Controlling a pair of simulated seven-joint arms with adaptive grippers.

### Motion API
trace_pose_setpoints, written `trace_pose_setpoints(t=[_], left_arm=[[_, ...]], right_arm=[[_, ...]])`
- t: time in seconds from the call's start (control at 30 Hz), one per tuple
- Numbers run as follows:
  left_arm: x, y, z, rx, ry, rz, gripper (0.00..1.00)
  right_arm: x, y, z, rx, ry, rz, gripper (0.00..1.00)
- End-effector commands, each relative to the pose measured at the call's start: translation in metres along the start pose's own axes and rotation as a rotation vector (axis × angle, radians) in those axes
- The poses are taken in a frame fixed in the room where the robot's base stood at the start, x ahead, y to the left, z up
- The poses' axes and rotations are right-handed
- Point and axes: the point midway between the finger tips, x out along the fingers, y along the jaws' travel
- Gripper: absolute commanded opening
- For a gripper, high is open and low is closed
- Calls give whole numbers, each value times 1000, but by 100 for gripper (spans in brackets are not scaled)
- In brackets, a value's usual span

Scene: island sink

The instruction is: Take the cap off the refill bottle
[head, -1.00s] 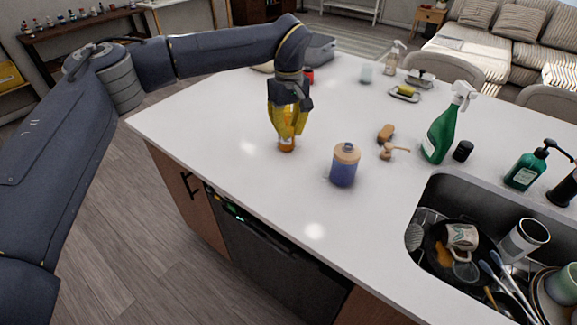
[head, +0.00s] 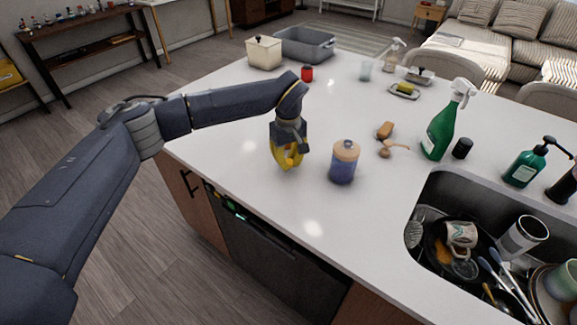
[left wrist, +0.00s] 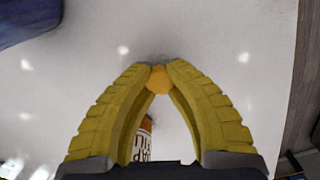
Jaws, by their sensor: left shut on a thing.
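My left gripper (head: 288,165) points down low over the counter, left of a blue jar with a tan lid (head: 343,165). In the left wrist view its yellow fingertips (left wrist: 160,68) meet on a round orange piece that looks like a cap (left wrist: 158,79). My right gripper is not in view.
A green spray bottle (head: 440,132), a small black cylinder (head: 462,148) and a wooden brush (head: 387,131) stand or lie to the right. The sink (head: 428,190) holds dishes. A red jar (head: 307,73), a cream pot (head: 264,52) and a grey tub (head: 304,44) are at the back.

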Motion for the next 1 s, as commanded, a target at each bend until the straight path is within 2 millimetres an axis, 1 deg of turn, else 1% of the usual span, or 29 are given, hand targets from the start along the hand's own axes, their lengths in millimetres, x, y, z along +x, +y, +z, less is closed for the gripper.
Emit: trace_pose_setpoints(t=[0.03,0.1,0.17,0.57,0.6,0.77,1.0], left_arm=[[8,0,0,-1,-2,-1,0],[16,0,1,-1,-3,-1,0],[19,0,0,-1,-1,0,0],[23,0,0,0,0,-1,0],[23,0,0,0,0,-1,16],[23,0,0,0,0,0,34],[23,0,0,0,0,0,34]], right_arm=[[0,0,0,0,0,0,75],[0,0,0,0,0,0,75],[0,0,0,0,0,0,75],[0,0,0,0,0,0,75],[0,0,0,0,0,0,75],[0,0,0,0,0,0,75],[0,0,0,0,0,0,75]])
